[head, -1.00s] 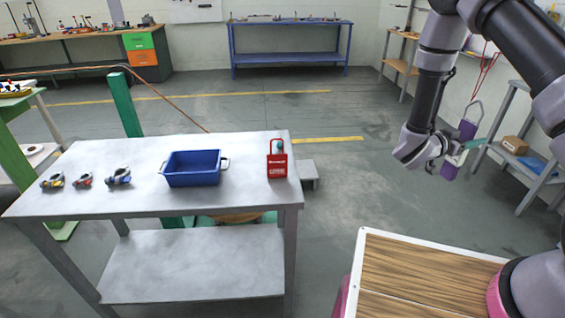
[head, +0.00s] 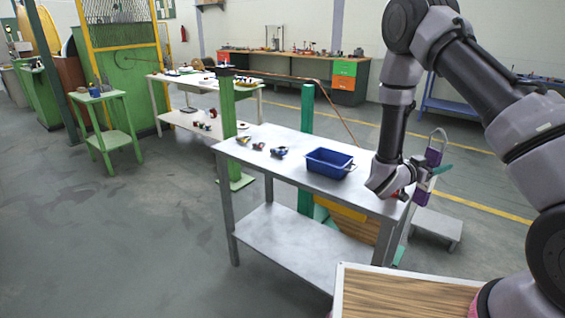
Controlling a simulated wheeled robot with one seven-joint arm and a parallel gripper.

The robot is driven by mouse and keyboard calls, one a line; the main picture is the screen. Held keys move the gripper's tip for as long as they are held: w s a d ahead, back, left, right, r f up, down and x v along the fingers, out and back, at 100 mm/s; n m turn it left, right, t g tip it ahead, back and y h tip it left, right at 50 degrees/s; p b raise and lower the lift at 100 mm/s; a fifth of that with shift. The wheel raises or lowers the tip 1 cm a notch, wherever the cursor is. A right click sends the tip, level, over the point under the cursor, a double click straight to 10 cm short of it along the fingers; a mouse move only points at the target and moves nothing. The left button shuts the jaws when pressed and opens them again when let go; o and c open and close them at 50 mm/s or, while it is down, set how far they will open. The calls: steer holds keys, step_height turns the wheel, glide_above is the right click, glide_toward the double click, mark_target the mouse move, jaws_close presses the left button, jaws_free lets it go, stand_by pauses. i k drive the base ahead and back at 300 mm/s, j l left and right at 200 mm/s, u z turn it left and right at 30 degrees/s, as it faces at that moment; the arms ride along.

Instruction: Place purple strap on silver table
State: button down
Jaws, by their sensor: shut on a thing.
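My gripper (head: 424,173) is at the right of the head view, shut on the purple strap (head: 434,157). The strap has purple ends and a thin pale loop standing up above it. Part of it is hidden by the gripper and wrist. The silver table (head: 348,190) stands at the middle right. In the picture, my wrist and the strap overlap the table's right end. I cannot tell the strap's height above it.
A blue bin (head: 330,162) sits on the table, with several small clamp-like objects left of it. A bit of red (head: 400,195) shows beside my wrist. The tabletop front is bare. A green stand (head: 103,125) is at left, with open floor before it.

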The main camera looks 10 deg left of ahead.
mark_target(299, 158)
steer(key=l+u, duration=0.15)
steer(key=u, duration=0.2)
steer(key=i+j+z, duration=0.25)
steer(key=i+j, duration=0.15)
steer(key=i+j+z, duration=0.25)
steer(key=j, duration=0.4)
steer(key=k+l, duration=0.3)
